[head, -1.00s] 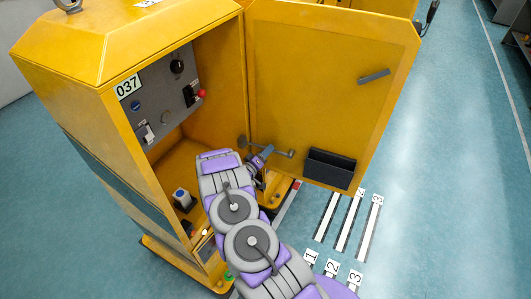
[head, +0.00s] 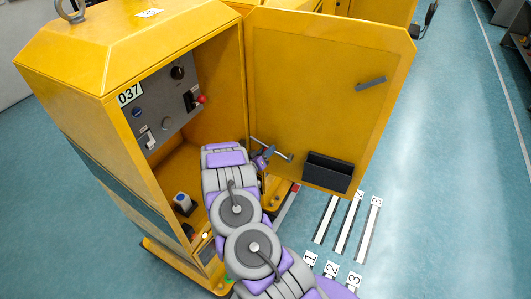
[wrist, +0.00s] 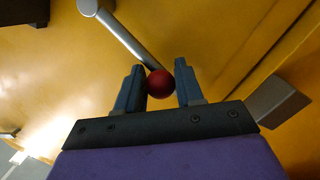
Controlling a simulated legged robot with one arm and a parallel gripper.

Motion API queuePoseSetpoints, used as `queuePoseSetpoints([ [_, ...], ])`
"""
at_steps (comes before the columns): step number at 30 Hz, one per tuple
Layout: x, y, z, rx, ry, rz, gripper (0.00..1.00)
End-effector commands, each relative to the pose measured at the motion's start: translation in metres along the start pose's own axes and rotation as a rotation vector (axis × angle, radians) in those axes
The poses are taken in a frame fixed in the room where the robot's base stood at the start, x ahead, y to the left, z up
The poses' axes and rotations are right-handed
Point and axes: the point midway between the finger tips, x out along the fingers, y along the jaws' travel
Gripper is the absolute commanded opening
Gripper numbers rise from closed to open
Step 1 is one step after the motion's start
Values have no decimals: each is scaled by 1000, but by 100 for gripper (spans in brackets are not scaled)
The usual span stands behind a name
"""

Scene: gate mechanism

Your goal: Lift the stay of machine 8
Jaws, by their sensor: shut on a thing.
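The stay (head: 280,152) is a thin grey bar at the inner face of the open yellow door (head: 320,100), low near the hinge side. In the wrist view it is a grey rod (wrist: 124,38) ending in a red ball (wrist: 160,83). My gripper (head: 266,154) is at the stay. In the wrist view my gripper (wrist: 159,86) has its two fingers on either side of the red ball, shut on it. The machine (head: 90,60) is a yellow cabinet labelled 037; the number 8 is not readable on it.
A grey panel (head: 165,110) with switches and a red knob (head: 202,99) is inside the cabinet. A black pocket (head: 326,172) and a dark handle (head: 371,82) are on the door. Numbered floor strips (head: 346,226) lie at the right, with open floor beyond.

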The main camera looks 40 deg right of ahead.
Motion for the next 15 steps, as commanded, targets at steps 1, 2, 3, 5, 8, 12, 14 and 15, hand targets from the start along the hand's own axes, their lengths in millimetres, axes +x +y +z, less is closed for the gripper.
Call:
queuePoseSetpoints([
  [1,-2,2,-1,35,-9,-15,0],
  [2,-2,4,-2,56,-13,-18,0],
  [3,-2,6,-3,84,-16,-22,0],
  [5,-2,10,-5,126,-20,-29,0],
  [8,-1,14,-9,186,-25,-39,0],
  [12,-1,20,-10,249,-34,-50,0],
  [14,-1,21,-10,269,-37,-53,0],
  [15,-1,22,-10,279,-38,-56,0],
])
